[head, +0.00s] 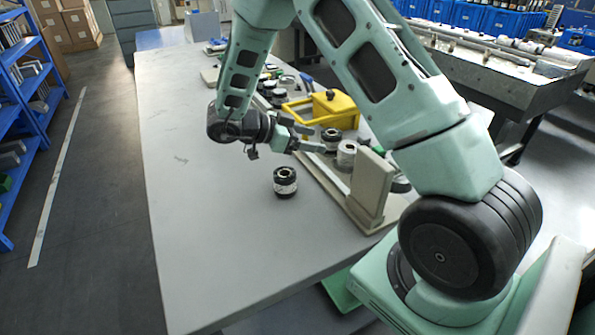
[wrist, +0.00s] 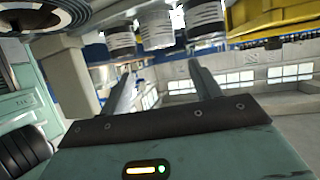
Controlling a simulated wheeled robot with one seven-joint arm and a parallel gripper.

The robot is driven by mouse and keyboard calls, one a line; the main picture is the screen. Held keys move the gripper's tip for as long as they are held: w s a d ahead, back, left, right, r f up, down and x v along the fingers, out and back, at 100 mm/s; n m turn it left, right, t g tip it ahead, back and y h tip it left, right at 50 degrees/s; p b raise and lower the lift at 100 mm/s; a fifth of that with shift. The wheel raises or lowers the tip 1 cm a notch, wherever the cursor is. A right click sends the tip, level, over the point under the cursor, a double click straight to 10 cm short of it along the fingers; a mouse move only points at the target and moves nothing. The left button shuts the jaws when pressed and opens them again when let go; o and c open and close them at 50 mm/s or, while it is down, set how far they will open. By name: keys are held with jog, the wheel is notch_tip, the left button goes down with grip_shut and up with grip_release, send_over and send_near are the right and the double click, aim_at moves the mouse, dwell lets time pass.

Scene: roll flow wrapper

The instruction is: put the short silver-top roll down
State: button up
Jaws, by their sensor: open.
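My gripper (head: 317,141) is open and empty, with its fingers pointing right toward the low rack on the table. In the wrist view the fingers (wrist: 160,70) are spread, with nothing between them. A pale, silvery roll (head: 347,152) stands upright in the rack just beyond the fingertips. A roll with a dark top (head: 331,135) stands beside it. Rolls also show beyond the fingers in the wrist view (wrist: 155,28). A black roll with a white label (head: 285,182) stands alone on the bare table. I cannot tell for sure which is the short silver-top roll.
The rack's upright end block (head: 370,187) stands near the gripper. A yellow box with a handle (head: 332,108) and several dark rolls (head: 272,90) lie further back. The grey table (head: 195,210) is clear on the left. Blue shelving (head: 25,100) stands across the aisle.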

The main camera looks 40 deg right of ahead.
jog(key=w+a+r+n+t, duration=0.1)
jog(key=w+a+n+t, duration=0.3)
jog(key=w+t, duration=0.3)
jog(key=w+a+r+n+t+y, duration=0.2)
jog(key=a+n+t+y, duration=0.25)
jog(key=a, duration=0.45)
jog(key=w+a+r+n+t+y, duration=0.3)
jog(key=a+n+y, duration=0.15)
jog(key=a, duration=0.55)
jog(key=s+a+r+n+g+y, duration=0.2)
jog(key=s+a+n+g+y, duration=0.2)
jog(key=s+a+n+y, duration=0.8)
jog(key=s+d+f+n+g+h, duration=0.1)
jog(key=s+h, duration=0.3)
jog(key=s, duration=0.7)
jog(key=s+d+f+n+g+h, duration=0.1)
jog(key=s+d+n+g+h, duration=0.2)
jog(key=s, duration=0.7)
jog(key=shift+s+d+n+g+h, duration=0.25)
jog(key=shift+s+n+g+h, duration=0.3)
jog(key=shift+n, duration=0.25)
jog(key=shift+w+r, duration=0.15)
jog(key=shift+w, duration=0.05)
